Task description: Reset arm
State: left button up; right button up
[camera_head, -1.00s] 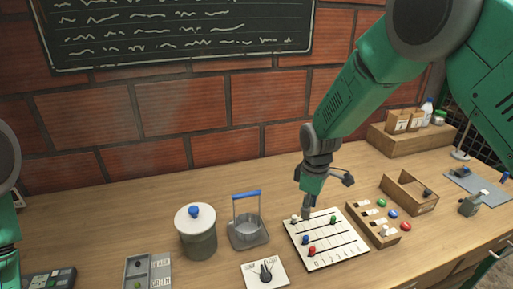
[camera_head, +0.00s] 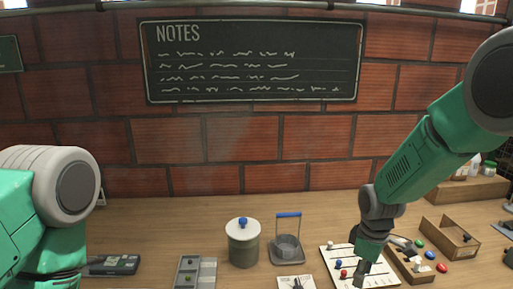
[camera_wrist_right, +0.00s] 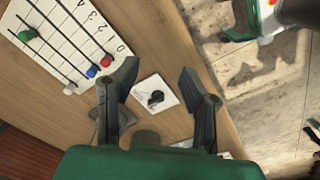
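My right arm comes in from the right in the head view, with its green and dark gripper (camera_head: 364,264) over the white slider board (camera_head: 338,274). In the right wrist view the two dark fingers of my right gripper (camera_wrist_right: 159,72) are spread apart with nothing between them. A white plate with a dark knob (camera_wrist_right: 155,98) shows beyond the gap, on the table below. My left arm (camera_head: 45,210) stands at the left edge of the head view; its gripper is out of the picture.
The slider board (camera_wrist_right: 62,42) has coloured beads on rods. A lidded pot (camera_head: 243,249), a blue-handled basket (camera_head: 287,248), a grey two-part tray (camera_head: 207,272) and a dark keypad (camera_head: 113,265) stand on the table. A wooden box (camera_head: 450,241) and a coloured-button block (camera_head: 408,263) are at right.

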jog(key=shift+m, duration=0.7)
jog(key=s+f, duration=0.1)
jog(key=f, duration=0.1)
jog(key=s+f+b, duration=0.1)
jog(key=f, duration=0.2)
jog(key=s+f, duration=0.1)
jog(key=f, duration=0.1)
jog(key=shift+s+d+f, duration=0.1)
jog(key=shift+s+f, duration=0.2)
jog(key=shift+f, duration=0.05)
jog(key=s+f+m+b, duration=0.2)
jog(key=s+f, duration=0.4)
jog(key=s, duration=0.4)
jog(key=s+d+f+m+b, duration=0.1)
jog(key=s+f+m+b, duration=0.2)
jog(key=s+f, duration=0.3)
jog(key=s+d+f+m+b, duration=0.1)
jog(key=s+f+b, duration=0.3)
jog(key=s, duration=1)
jog(key=shift+f+m+t, duration=0.3)
jog(key=shift+f+m, duration=0.6)
jog(key=shift+f, duration=0.05)
jog(key=shift+w, duration=0.15)
